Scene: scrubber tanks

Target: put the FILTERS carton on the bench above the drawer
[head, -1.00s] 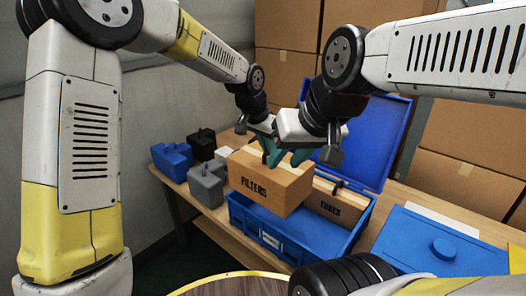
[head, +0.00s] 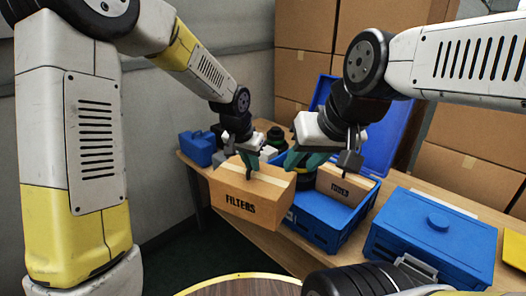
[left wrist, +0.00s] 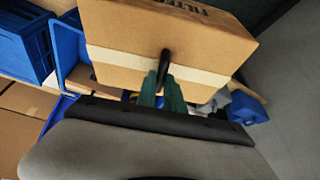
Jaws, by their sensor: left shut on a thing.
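The FILTERS carton (head: 248,203) is a brown box with a pale tape strip and a dark handle on top. My left gripper (head: 247,168) is shut on the carton at its top. The carton hangs tilted, hiding part of the wooden bench (head: 280,245) and its front edge. In the left wrist view the carton (left wrist: 165,40) fills the upper middle, with the fingers (left wrist: 166,82) at its dark handle. My right gripper (head: 300,160) is just right of the carton, over the open blue box; its finger gap is unclear. I cannot make out the drawer.
The open blue box (head: 322,228) holds a TUBES carton (head: 345,184). A closed blue box (head: 430,240) stands at the right. A small blue case (head: 196,148) and dark and grey items sit at the bench's far left. Brown cartons (head: 455,140) are stacked behind.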

